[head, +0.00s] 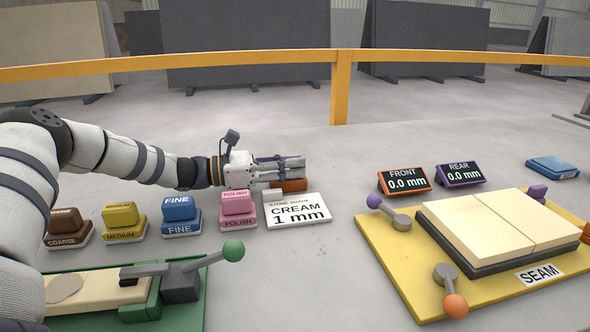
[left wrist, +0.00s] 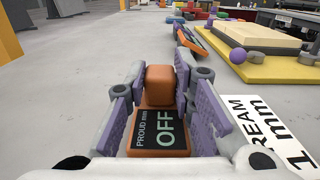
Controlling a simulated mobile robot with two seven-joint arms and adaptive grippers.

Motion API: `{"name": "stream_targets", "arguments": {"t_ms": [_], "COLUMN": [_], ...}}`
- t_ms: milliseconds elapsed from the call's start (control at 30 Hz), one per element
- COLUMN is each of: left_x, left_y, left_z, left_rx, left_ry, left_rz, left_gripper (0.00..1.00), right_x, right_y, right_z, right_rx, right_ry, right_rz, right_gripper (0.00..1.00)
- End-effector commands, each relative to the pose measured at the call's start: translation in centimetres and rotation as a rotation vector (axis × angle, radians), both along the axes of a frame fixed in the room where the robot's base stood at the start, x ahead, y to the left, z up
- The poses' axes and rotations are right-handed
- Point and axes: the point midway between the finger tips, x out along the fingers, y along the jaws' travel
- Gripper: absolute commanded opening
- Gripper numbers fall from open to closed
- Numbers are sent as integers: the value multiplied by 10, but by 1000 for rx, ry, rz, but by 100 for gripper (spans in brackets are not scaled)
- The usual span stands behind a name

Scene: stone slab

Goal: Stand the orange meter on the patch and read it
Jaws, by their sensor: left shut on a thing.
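The orange meter (left wrist: 161,88) has a dark display reading "PROUD mm OFF". My left gripper (head: 290,166) is shut on it, with its padded fingers on both sides of the meter in the left wrist view. In the head view the meter (head: 291,185) shows partly below the fingers, behind the CREAM 1 mm card. I cannot tell whether it touches the slab. A rounded patch (head: 65,288) shows on a cream piece (head: 100,297) in the green fixture at the lower left, away from the gripper. My right gripper is not in view.
COARSE (head: 67,229), MEDIUM (head: 123,222), FINE (head: 180,216) and POLISH (head: 237,210) blocks stand between the gripper and the green fixture (head: 189,304). Its green-knobbed lever (head: 233,250) sticks up. FRONT (head: 404,179) and REAR (head: 460,174) displays read 0.0 mm by the yellow SEAM board (head: 397,265).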

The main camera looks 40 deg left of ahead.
Motion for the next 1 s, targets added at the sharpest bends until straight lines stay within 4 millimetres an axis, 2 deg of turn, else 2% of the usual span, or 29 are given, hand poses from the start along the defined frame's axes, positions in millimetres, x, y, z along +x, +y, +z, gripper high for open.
{"name": "stream_targets", "arguments": {"t_ms": [300,333,400,667,733,867,1000], "left_x": [0,0,0,0,0,-20,-51], "left_y": [0,0,0,0,0,17,41], "left_z": [-2,-2,-1,-2,3,7,11], "left_rx": [3,4,5,5,5,3,2], "left_ry": [-2,-2,-2,0,-3,-9,-15], "left_rz": [0,0,0,0,0,6,6], "left_gripper": [0,29,43,43,43,43,43], "right_x": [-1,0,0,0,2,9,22], "right_y": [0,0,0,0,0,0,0], "right_z": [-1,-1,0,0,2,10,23], "right_rx": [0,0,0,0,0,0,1], "right_ry": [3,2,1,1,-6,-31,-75], "right_rz": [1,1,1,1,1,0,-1], "right_gripper": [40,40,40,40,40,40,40]}}
